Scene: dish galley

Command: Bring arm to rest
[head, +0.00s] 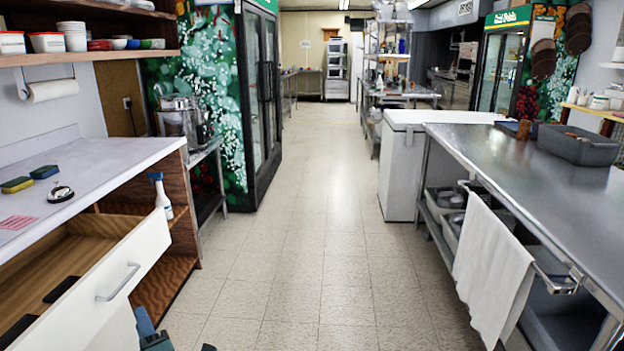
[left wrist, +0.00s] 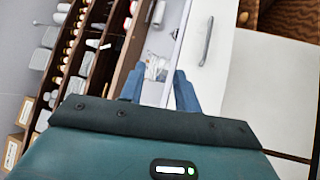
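My left gripper (head: 150,334) shows at the bottom edge of the head view, beside the front of an open drawer (head: 103,282). In the left wrist view its two blue fingers (left wrist: 159,92) stand apart with nothing held between them. The drawer's white front and grey bar handle (left wrist: 206,42) lie just past the fingers there. The handle (head: 118,282) also shows in the head view, with no finger on it. The drawer is pulled out under the left counter, with dark flat pieces inside. My right gripper is not in view.
The left counter (head: 100,170) holds a bell (head: 60,192) and sponges (head: 30,179). A spray bottle (head: 161,195) stands on a shelf below. At right, a steel table (head: 530,165) has a white towel (head: 490,265) on its rail. The aisle floor (head: 305,230) between is clear.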

